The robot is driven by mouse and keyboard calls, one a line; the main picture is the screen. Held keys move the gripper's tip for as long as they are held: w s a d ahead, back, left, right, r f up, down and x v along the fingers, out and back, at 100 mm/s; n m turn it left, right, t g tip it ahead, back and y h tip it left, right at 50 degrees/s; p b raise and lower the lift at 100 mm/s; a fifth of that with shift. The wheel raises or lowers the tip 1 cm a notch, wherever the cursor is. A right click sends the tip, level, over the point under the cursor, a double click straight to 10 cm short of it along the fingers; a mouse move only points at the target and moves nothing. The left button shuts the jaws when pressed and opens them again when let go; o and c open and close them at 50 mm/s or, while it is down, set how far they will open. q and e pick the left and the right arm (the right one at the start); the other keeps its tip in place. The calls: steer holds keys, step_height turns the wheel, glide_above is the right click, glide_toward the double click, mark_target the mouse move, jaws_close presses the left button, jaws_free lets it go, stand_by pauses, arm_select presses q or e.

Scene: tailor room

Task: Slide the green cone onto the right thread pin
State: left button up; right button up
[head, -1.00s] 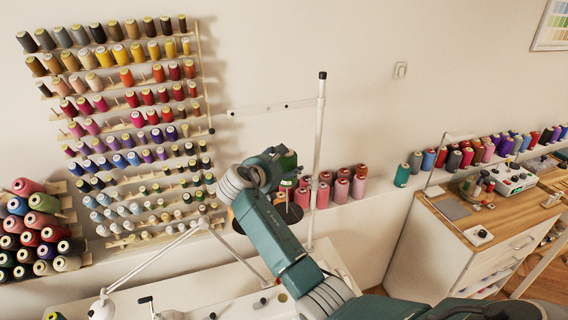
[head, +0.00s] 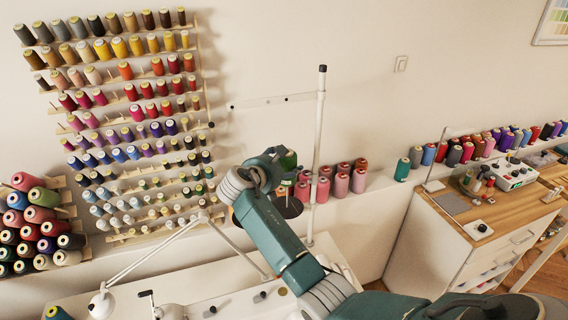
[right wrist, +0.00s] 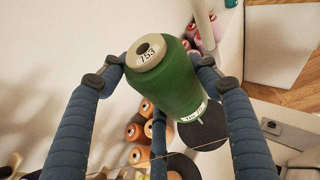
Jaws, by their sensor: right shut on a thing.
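The green cone (right wrist: 165,80) is between the fingers of my right gripper (right wrist: 155,68), its pale numbered top toward the wrist camera. In the head view the cone (head: 288,160) shows partly behind my right gripper (head: 270,168). The right thread pin (right wrist: 200,121) shows just past the cone's lower end, above a round black plate (right wrist: 205,134). The plate also shows in the head view (head: 290,209), below the cone. Whether the pin's tip is inside the cone I cannot tell. My left gripper is out of view.
A white upright pole (head: 319,130) stands close right of the gripper. A wall rack of thread cones (head: 130,110) is to the left. Pink cones (head: 341,185) line a ledge behind. A white lamp arm (head: 165,250) rises from the table.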

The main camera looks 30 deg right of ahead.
steer(key=shift+f+b, duration=0.85)
steer(key=shift+f, duration=1.95)
steer(key=shift+f+b, duration=1.05)
steer(key=shift+f, duration=1.4)
steer(key=o, duration=1.4)
steer(key=shift+c, duration=0.2)
steer(key=shift+a, duration=0.1)
steer(key=v, duration=0.7)
steer(key=shift+s, duration=0.15)
